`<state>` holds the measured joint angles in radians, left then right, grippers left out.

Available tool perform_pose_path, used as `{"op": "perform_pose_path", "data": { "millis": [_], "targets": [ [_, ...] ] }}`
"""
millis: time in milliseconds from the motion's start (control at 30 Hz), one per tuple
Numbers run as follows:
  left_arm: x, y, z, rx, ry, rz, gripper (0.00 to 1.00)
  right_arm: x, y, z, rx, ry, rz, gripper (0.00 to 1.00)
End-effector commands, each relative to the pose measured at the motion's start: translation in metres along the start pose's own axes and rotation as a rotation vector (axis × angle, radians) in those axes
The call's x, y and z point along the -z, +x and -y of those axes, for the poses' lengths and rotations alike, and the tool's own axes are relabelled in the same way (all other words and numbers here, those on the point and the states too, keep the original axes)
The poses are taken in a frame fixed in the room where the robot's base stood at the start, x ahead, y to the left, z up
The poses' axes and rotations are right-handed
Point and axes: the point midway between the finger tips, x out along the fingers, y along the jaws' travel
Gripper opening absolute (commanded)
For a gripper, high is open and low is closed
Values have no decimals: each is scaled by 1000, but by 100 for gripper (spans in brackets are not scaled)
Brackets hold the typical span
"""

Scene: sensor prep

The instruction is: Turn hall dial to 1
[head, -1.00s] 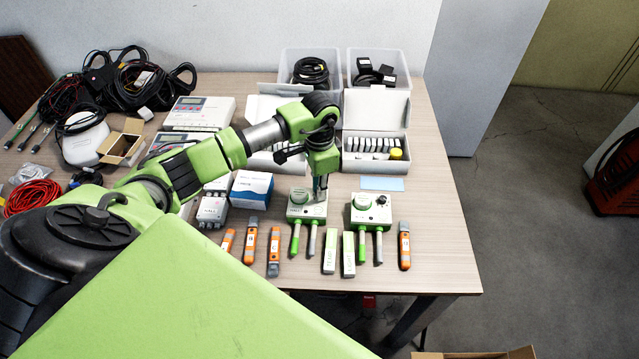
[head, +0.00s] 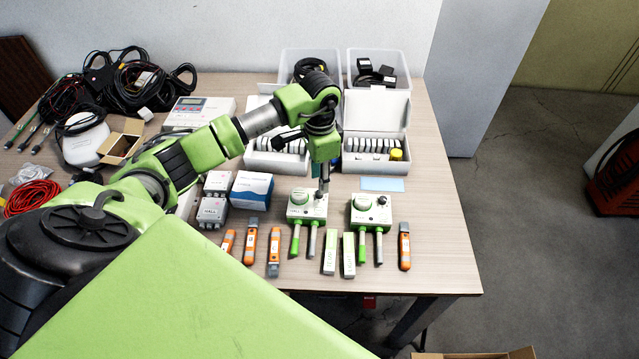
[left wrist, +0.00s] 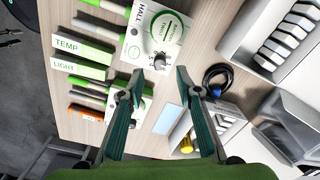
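The hall unit (head: 299,208) is a white box with a green base, marked HALL in the left wrist view (left wrist: 138,42). It has a round green-and-white face and a small grey dial (left wrist: 160,62); the number it points to is too small to read. My left gripper (head: 323,190) is above the dial side of the unit in the head view. In the left wrist view the left gripper (left wrist: 159,75) is open, its teal fingers apart and empty, the dial between and just beyond the tips. My right gripper is not in view.
A second similar unit (head: 371,212) stands to the right. Small TEMP (left wrist: 82,45) and LIGHT (left wrist: 76,69) blocks lie between the units. Orange tools lie along the front. A blue card (head: 382,184) and an open white case (head: 376,165) are behind. Bare tabletop (head: 430,235) lies right.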

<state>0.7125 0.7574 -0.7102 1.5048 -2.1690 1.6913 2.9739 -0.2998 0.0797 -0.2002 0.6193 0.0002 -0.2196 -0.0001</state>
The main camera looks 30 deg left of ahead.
Motion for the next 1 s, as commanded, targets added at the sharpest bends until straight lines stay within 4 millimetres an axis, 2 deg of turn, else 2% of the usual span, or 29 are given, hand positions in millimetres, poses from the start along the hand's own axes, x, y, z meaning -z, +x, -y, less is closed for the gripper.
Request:
{"op": "perform_pose_path", "data": {
  "millis": [33,200,400,1000],
  "targets": [
    [0,-12,1,4,1,-3,32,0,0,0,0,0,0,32],
    [0,-46,1,3,0,-3,32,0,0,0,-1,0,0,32],
    [0,-69,0,0,0,-1,32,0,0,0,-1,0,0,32],
    [0,-73,0,-1,0,1,32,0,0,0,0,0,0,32]
  ]
}}
